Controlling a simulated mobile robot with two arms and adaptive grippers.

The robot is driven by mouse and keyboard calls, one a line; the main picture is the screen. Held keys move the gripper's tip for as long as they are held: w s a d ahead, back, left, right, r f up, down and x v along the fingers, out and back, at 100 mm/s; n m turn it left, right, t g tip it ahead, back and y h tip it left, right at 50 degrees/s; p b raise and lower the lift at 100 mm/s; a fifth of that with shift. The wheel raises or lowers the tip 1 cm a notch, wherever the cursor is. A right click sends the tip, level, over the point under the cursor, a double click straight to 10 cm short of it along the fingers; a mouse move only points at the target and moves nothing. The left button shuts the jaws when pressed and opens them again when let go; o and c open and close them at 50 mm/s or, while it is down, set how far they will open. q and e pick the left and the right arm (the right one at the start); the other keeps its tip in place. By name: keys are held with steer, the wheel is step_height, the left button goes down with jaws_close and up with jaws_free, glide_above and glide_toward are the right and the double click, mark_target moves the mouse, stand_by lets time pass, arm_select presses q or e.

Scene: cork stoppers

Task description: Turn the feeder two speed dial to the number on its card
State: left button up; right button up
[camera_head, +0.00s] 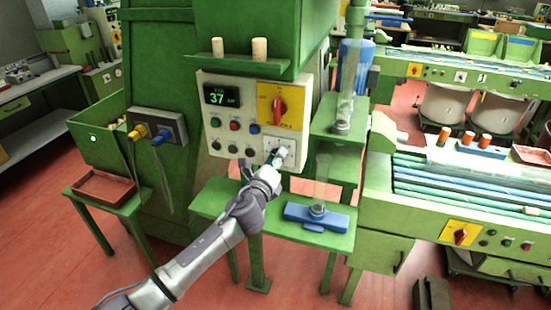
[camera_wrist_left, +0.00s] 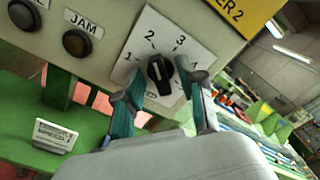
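The feeder two speed dial is a black knob (camera_wrist_left: 160,72) on a white plate (camera_wrist_left: 200,52) in the left wrist view. The numbers 1, 2 and 3 show on the plate. The knob's pale mark points up, roughly toward 2; its exact setting is hard to tell. My left gripper (camera_wrist_left: 158,82) is open, with one finger on each side of the knob; contact is not clear. In the head view my left gripper (camera_head: 276,158) is in front of the dial plate (camera_head: 290,149). A small white card (camera_wrist_left: 55,135) stands at lower left; its text is unreadable. My right gripper is not in view.
The control panel (camera_head: 208,121) carries a display reading 37, several buttons and a red switch (camera_head: 279,106) on a yellow plate. A JAM button (camera_wrist_left: 77,42) is left of the dial. A green shelf (camera_head: 215,197) lies below. A conveyor (camera_head: 440,182) stands to the right.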

arm_select(q)
jaws_close()
steer(key=shift+n+b, duration=1)
steer(key=shift+n, duration=4)
jaws_free()
